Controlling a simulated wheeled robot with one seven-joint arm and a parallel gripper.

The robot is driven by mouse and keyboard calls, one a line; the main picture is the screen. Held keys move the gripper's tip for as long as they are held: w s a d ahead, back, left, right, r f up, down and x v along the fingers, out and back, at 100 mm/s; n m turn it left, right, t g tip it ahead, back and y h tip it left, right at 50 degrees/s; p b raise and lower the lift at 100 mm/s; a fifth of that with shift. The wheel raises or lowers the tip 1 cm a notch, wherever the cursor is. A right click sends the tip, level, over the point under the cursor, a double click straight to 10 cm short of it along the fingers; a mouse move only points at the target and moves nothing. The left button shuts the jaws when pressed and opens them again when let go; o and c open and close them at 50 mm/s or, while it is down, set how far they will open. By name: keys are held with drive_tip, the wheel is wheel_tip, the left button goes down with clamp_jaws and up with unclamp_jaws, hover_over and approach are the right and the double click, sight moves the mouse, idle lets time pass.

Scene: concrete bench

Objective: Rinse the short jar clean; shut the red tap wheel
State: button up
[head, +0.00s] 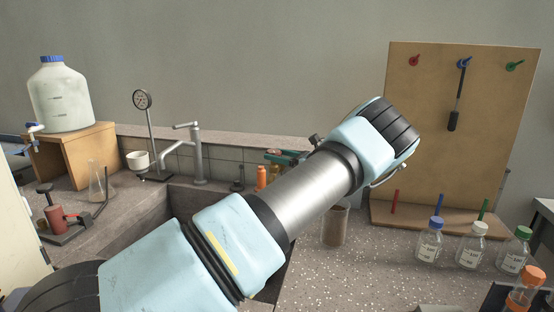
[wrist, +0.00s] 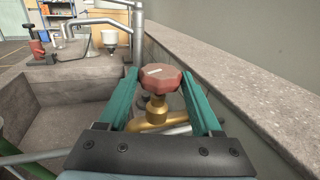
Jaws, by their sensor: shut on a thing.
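The red tap wheel (wrist: 166,80) sits on a brass valve (wrist: 152,115) beside the sink in the wrist view. My gripper (wrist: 160,76) has its green fingers on either side of the wheel and is shut on it. In the head view my gripper (head: 285,156) is partly hidden behind my arm, and the wheel cannot be made out. A glass jar (head: 334,228) with a brownish look stands on the bench right of the sink, its top partly hidden by my arm. I cannot tell whether it is the short jar.
The sink (wrist: 55,122) lies left of my gripper, and a stone ledge (wrist: 235,75) runs close on the right. A grey faucet (head: 197,155) stands behind the sink. Capped bottles (head: 472,245) and a wooden tool board (head: 455,120) are at the right. A flask (head: 97,182) stands left.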

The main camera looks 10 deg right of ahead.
drive_tip(key=shift+n, duration=0.3)
drive_tip(key=o, duration=1.3)
drive_tip(key=shift+o, duration=0.2)
drive_tip(key=shift+d, duration=0.1)
drive_tip(key=b+v, duration=0.3)
drive_tip(key=v, duration=0.7)
drive_tip(key=shift+s+d, duration=0.15)
drive_tip(key=shift+d, duration=0.2)
drive_tip(key=shift+r, duration=0.1)
